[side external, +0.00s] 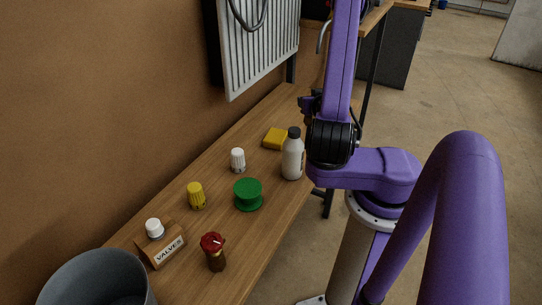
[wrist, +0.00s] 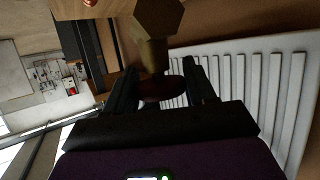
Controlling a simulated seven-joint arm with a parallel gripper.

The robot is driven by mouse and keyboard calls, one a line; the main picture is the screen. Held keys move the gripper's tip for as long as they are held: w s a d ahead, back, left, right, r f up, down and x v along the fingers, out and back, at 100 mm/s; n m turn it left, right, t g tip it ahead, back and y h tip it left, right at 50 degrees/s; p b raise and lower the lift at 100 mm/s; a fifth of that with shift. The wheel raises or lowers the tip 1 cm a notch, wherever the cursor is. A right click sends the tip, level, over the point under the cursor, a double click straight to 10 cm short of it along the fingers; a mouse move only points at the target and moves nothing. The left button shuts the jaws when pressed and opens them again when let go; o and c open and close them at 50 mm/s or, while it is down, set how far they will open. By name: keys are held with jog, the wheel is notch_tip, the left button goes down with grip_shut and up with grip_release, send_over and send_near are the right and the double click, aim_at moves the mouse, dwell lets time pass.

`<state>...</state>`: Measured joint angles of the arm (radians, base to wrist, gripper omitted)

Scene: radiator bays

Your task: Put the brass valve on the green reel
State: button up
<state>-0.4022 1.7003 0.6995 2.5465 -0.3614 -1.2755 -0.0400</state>
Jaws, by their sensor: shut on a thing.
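The brass valve (wrist: 154,50) shows in the wrist view, with a hexagonal end pointing away from my gripper and a dark reddish round part between the fingers. My gripper (wrist: 161,78) is shut on it. The valve and gripper cannot be made out in the side external view, where my arm rises past the top edge.
Around the reel stand a yellow knob (side external: 196,194), white knob (side external: 237,159), white bottle (side external: 292,158), yellow block (side external: 275,139) and red-topped dark piece (side external: 214,257). A box marked VALVE (side external: 166,249) carries a white cap (side external: 154,228). A grey bucket (side external: 75,275) is nearest.

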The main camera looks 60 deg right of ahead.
jog(key=w+a+r+n+t+y, duration=0.35)
jog(key=a+n+y, duration=0.3)
jog(key=a, duration=0.25)
jog(key=w+a+r+n+t+y, duration=0.2)
jog(key=a+r+n+y, duration=0.2)
jog(key=a+n+y, duration=0.4)
jog(key=s+a+n+g+y, duration=0.8)
jog(key=s+a+n+y, duration=0.1)
jog(key=s+a, duration=0.55)
send_over(241, 195)
notch_tip(241, 195, down, 10)
jog(key=shift+r, duration=0.15)
jog(key=shift+f, duration=1.3)
jog(key=shift+f, duration=0.1)
